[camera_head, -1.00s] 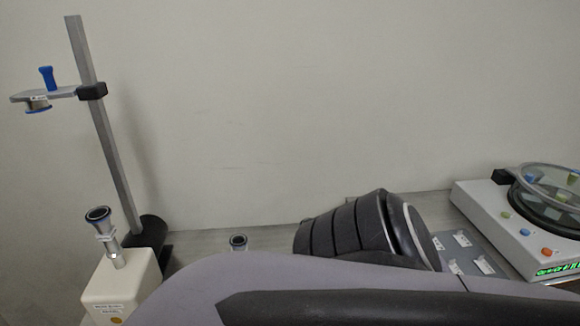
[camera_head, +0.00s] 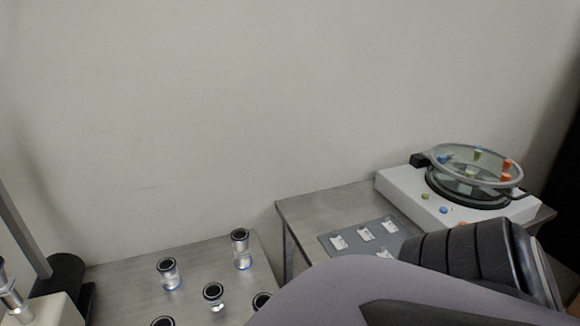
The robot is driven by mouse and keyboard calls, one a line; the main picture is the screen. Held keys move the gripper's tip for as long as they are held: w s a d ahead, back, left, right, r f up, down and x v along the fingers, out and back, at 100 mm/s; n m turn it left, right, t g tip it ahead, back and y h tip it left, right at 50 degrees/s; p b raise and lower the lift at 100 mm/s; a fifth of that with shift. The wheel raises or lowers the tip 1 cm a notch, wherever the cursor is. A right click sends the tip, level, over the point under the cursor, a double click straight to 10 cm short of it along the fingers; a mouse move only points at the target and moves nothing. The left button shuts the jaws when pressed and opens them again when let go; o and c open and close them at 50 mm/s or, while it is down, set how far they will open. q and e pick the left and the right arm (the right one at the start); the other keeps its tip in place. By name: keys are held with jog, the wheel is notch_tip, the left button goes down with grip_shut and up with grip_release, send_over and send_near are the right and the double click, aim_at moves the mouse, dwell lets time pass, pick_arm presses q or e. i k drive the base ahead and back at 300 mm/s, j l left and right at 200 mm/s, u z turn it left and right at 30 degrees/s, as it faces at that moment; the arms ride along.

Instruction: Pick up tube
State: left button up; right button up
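Several short clear tubes with dark ring tops stand on the left metal table: one at the back (camera_head: 241,249), one left of it (camera_head: 168,274), one in front (camera_head: 214,296). Two more tubes (camera_head: 262,300) (camera_head: 163,322) are partly cut off by my arm or the frame edge. Small blue, green and orange tube-like pieces show at the clear round lid (camera_head: 478,165) of a white device (camera_head: 405,197) at the right. I cannot tell which tube the task means. A grey arm link of mine covers the bottom right. Neither gripper is in view.
A grey mat (camera_head: 351,252) with several white labelled plates lies in front of the device on the right table (camera_head: 300,208). A gap separates the two tables. A metal stand (camera_head: 24,232) with a black base and a white box (camera_head: 48,312) stand at the left.

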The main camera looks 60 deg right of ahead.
aim_at(239, 237)
jog(key=z, duration=1.5)
